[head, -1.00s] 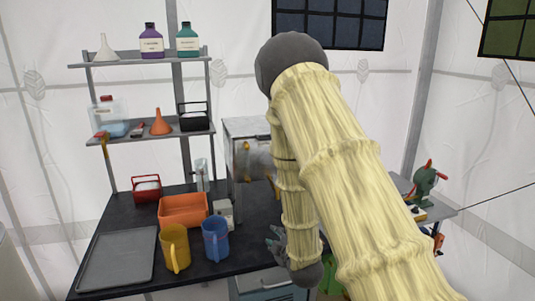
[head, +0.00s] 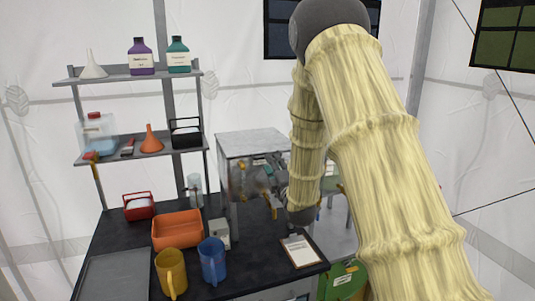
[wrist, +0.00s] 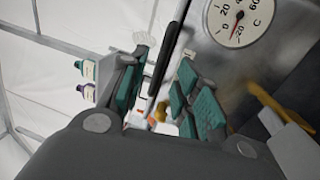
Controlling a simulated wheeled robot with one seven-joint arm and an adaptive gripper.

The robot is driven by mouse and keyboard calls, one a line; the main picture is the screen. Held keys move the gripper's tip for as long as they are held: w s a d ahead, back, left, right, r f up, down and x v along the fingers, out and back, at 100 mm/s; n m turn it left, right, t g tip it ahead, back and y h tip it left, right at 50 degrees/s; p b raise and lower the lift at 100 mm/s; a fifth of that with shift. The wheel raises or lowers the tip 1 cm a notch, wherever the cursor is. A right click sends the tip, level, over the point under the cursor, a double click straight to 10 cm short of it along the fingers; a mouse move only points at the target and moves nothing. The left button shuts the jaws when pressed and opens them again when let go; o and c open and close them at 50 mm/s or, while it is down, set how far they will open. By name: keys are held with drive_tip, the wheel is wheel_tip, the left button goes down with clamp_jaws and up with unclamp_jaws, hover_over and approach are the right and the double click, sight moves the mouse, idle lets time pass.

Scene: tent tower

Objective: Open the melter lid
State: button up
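The melter (head: 252,145) is a grey metal box with a flat top, standing at the back right of the black table. In the wrist view, its shiny metal surface (wrist: 205,55) fills the upper right, with a round temperature dial (wrist: 240,20). A black bar-like handle (wrist: 170,55) runs up between my finger directions; I cannot tell whether it touches a finger. My gripper (wrist: 158,98), with teal pads, is open and shows nothing clamped. In the head view, my gripper (head: 268,180) is sideways at the melter's front, partly hidden by my wrist.
An orange bin (head: 177,230), a yellow jug (head: 171,273) and a blue jug (head: 212,262) stand left of the melter. A clipboard (head: 300,251) lies on the table's right end. A shelf rack (head: 140,153) stands behind on the left.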

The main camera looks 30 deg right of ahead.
drive_tip(key=shift+p+x, duration=0.85)
drive_tip(key=shift+x, duration=1.65)
drive_tip(key=shift+a, duration=0.15)
clamp_jaws()
